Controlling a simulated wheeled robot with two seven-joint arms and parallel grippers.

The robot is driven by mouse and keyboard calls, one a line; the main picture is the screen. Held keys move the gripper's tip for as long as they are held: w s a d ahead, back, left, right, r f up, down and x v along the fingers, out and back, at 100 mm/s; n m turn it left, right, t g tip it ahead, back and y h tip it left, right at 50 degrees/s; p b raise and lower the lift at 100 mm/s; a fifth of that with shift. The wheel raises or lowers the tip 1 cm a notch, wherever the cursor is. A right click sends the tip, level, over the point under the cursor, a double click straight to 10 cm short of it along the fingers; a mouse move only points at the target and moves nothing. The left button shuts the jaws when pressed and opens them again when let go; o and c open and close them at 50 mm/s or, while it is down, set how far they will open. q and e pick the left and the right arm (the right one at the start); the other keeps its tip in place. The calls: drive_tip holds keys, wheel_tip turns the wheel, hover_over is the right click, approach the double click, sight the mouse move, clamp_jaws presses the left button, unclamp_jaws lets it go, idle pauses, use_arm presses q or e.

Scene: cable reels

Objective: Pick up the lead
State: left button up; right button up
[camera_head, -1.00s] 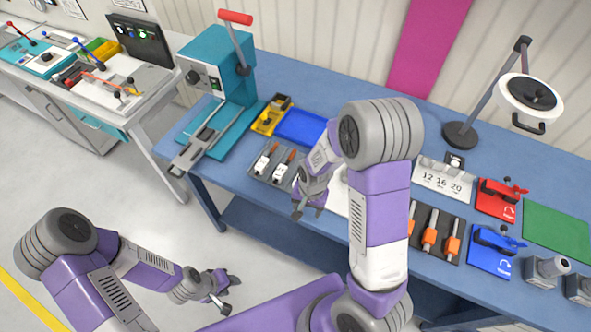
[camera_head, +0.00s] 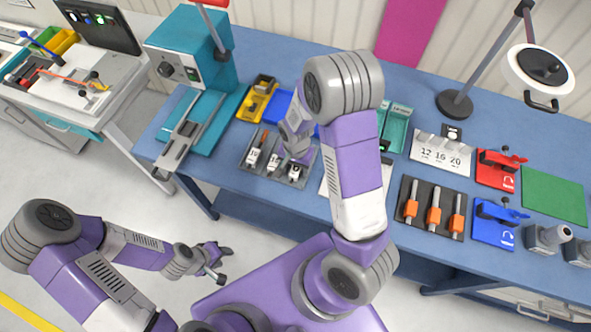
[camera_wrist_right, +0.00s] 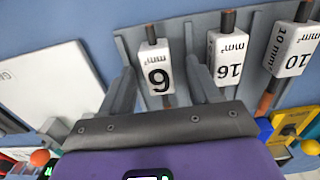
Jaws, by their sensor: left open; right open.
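Three leads with white printed blocks lie in a grey slotted rack (camera_head: 247,167) on the blue bench. In the right wrist view, the block that seems to read 6 (camera_wrist_right: 156,73) is at left, the 16 block (camera_wrist_right: 227,59) in the middle and the 10 block (camera_wrist_right: 292,49) at right. My right gripper (camera_wrist_right: 163,93) is open, its fingers on either side of the 6 block; I cannot tell whether they touch it. In the head view it is over the rack's right end, partly hiding the lead there. My left gripper (camera_head: 217,264) is open and empty, away from the bench.
A teal press (camera_head: 187,62) stands left of the rack, with a yellow tool (camera_head: 258,98) behind it. To the right are a dark rack with orange-handled tools (camera_head: 433,209), a number board (camera_head: 441,152), red (camera_head: 497,168) and blue (camera_head: 493,225) fixtures.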

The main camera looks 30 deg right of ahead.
drive_tip(key=shift+s+f, duration=0.1)
drive_tip(key=shift+s, duration=0.1)
drive_tip(key=shift+w, duration=0.1)
clamp_jaws()
